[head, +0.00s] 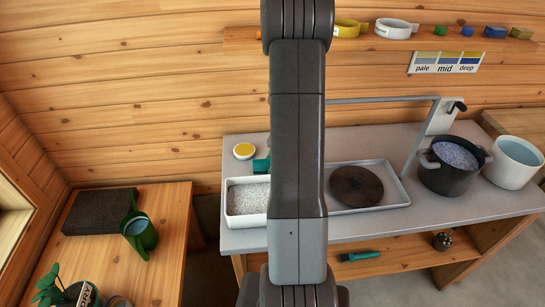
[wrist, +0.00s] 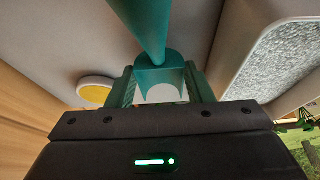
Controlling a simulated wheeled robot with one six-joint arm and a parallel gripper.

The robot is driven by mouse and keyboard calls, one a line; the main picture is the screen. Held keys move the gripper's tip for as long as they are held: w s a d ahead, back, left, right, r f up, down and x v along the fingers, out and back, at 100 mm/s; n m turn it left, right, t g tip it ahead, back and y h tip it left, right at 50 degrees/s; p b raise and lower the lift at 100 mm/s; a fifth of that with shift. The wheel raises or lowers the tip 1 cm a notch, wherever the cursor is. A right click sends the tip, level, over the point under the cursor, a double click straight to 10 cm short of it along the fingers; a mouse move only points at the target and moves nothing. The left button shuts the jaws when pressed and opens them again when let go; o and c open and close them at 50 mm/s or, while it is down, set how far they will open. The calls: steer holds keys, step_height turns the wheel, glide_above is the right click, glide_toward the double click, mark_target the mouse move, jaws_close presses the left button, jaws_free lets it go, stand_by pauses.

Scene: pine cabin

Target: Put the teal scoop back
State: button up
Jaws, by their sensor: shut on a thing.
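The teal scoop (wrist: 158,78) is between the two fingers of my gripper (wrist: 160,92) in the wrist view, and the fingers are shut on it. Its long teal handle (wrist: 140,22) runs up out of the top of that view. In the head view only a small teal piece of the scoop (head: 262,164) shows left of my arm, by the back edge of the white tray of pale granules (head: 233,219). My arm hides the gripper and most of the scoop there. The granule tray also shows at the right of the wrist view (wrist: 240,75).
A small yellow-filled dish (head: 243,151) stands on the grey bench (head: 250,240) left of the scoop. Right of my arm are a tray (head: 399,191) with a dark disc, a dark pot (head: 447,178) and a white pot (head: 513,172). A brush (head: 358,256) lies on the lower shelf.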

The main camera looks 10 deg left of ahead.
steer(key=shift+f+b, duration=0.7)
steer(key=shift+b, duration=0.1)
stand_by(0.4)
steer(key=o, duration=1.1)
steer(key=shift+o, duration=0.2)
steer(key=shift+r, duration=0.1)
